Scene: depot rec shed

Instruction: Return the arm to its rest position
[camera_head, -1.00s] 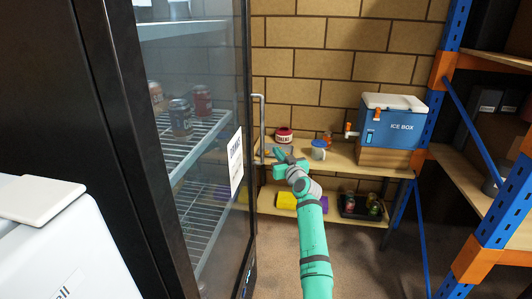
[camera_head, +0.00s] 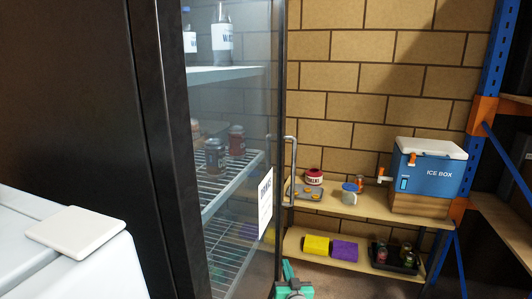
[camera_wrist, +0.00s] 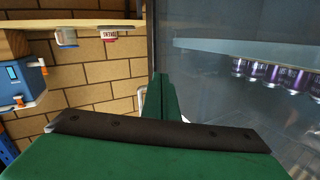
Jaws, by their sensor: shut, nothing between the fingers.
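My gripper (camera_head: 287,268) shows at the bottom edge of the head view, low in front of the wooden shelf unit and beside the fridge's glass door. Only its teal and grey end is in view there; the rest of my arm is below the frame. In the wrist view its green fingers (camera_wrist: 160,85) are together, with nothing between them. They point toward the edge of the glass door (camera_wrist: 230,80), and the picture is upside down.
The tall black fridge (camera_head: 165,150) with a glass door and handle (camera_head: 290,170) stands left. A wooden shelf (camera_head: 340,206) holds a blue ice box (camera_head: 430,178), a red tin (camera_head: 314,177) and a lidded cup (camera_head: 349,193). Blue-orange racking (camera_head: 480,115) stands right.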

